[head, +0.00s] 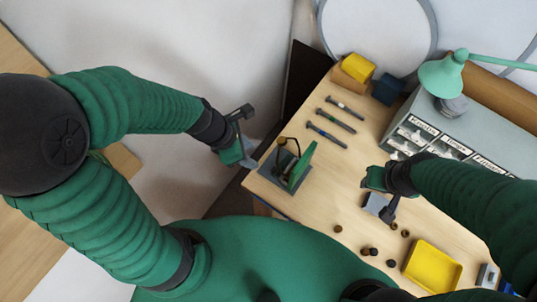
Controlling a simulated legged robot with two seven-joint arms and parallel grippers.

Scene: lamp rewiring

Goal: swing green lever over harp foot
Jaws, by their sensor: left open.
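A small dark fixture (270,178) stands at the left corner of the wooden table. A flat green piece (301,166), which looks like the green lever, stands tilted upright on its right side. A thin dark bent part with a brownish knob (283,141) rises beside it; I cannot make out the harp foot. My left gripper (246,141) is open and empty, left of the fixture and apart from it, near the table's corner. My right gripper (382,196) is over the table's middle by a grey block (375,204); its jaws are too small to read.
Several dark tools (338,121) lie behind the fixture. A yellow block (357,67), a dark blue block (387,88), a labelled drawer unit (425,137) and a green lamp (443,76) stand farther back. A yellow tray (432,267) and several small dark knobs (369,251) lie at the front right.

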